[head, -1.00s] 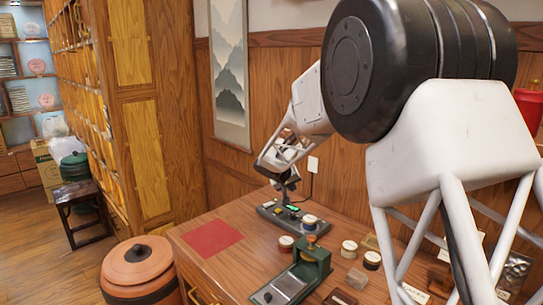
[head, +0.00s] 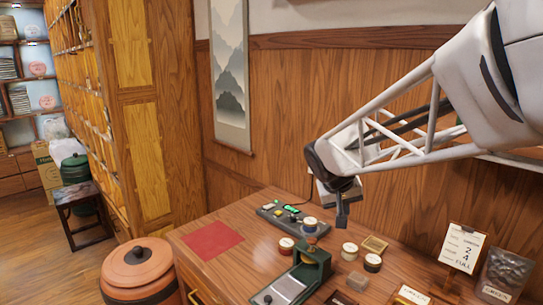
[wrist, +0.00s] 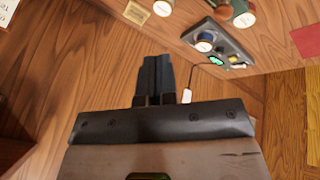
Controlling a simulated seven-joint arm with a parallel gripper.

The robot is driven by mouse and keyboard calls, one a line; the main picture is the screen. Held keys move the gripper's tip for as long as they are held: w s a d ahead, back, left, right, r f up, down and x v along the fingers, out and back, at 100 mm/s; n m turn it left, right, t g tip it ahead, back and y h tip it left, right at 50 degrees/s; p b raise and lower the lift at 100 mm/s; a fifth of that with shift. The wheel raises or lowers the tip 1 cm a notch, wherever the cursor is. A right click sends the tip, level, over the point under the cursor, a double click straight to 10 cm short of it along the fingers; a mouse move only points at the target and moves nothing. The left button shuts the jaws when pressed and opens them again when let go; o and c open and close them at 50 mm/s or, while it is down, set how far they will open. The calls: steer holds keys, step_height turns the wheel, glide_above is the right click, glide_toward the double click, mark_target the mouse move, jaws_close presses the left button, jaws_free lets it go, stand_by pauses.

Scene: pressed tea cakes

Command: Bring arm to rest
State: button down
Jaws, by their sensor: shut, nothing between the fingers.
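My gripper (head: 342,218) hangs above the back of the wooden table, in front of the panelled wall, with its fingers pointing down. In the wrist view my gripper (wrist: 153,65) shows its two dark fingers together with nothing between them. It is clear of everything on the table. My arm reaches in from the upper right of the head view.
Below lie a grey device with lit buttons (head: 284,215), a green press (head: 313,264), several small tins, including one at centre (head: 349,250), and a red mat (head: 212,240). A price sign (head: 461,248) and a dark bag (head: 506,272) stand at right. A terracotta jar (head: 138,270) stands left.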

steer(key=s+f+y, duration=0.1)
steer(key=s+f, duration=0.1)
steer(key=s, duration=1.2)
steer(key=s+f+g+y, duration=0.1)
steer(key=s+y, duration=0.1)
steer(key=s, duration=1.3)
steer(key=shift+d+f, duration=0.4)
